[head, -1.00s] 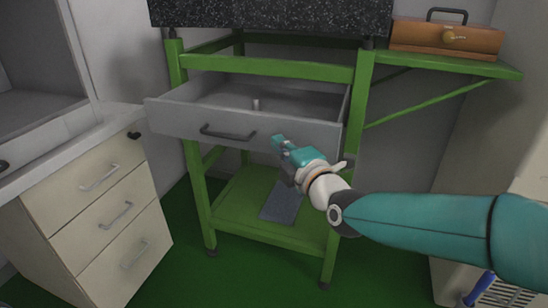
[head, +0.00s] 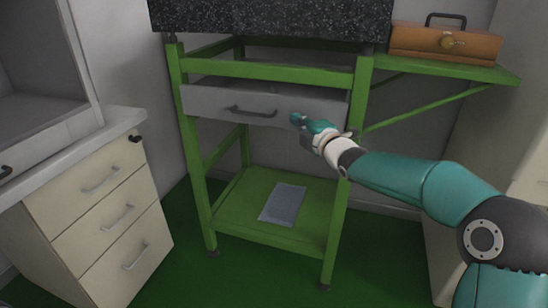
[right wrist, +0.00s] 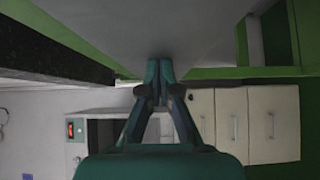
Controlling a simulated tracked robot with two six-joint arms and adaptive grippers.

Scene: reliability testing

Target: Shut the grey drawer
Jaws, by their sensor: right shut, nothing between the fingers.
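The grey drawer (head: 215,104) sits in the green frame (head: 345,190) under the dark speckled top. My right gripper (head: 297,119) is shut and empty, at the right part of the drawer front. In the right wrist view its closed fingertips (right wrist: 160,66) are against or very near the grey drawer front (right wrist: 200,30); I cannot tell if they touch. My left gripper is not in view.
A beige drawer cabinet (head: 95,200) stands at the left. A brown toolbox (head: 445,42) rests on the green side shelf (head: 480,72) at the right. A grey plate (head: 283,203) lies on the lower green shelf. The green floor before the frame is clear.

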